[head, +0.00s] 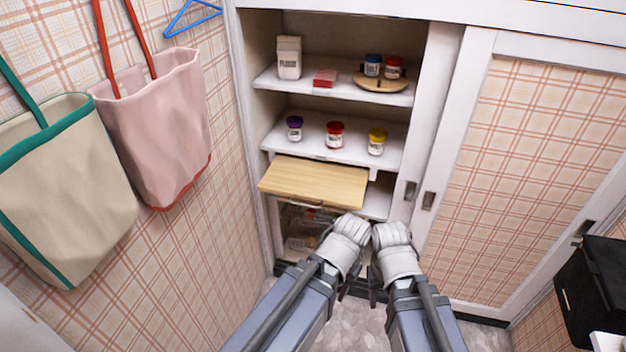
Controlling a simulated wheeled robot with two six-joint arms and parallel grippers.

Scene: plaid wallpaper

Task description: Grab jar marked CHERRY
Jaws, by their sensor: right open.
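Several small jars stand in the open cupboard, and I cannot read CHERRY on any label. On the middle shelf are a purple-lidded jar (294,129), a red-lidded jar (335,135) and a yellow-lidded jar (376,142). On the upper shelf, a blue-lidded jar (372,65) and another red-lidded jar (392,68) stand on a round wooden board (380,84). My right gripper (376,288) is open, low in front of the cupboard and apart from the jars. My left gripper (347,283) is beside it, mostly hidden, its jaws unclear.
A wooden pull-out board (314,184) juts out below the middle shelf. A flour bag (289,57) and red box (325,77) share the upper shelf. A sliding door (545,170) covers the right side. Bags (160,130) hang at left.

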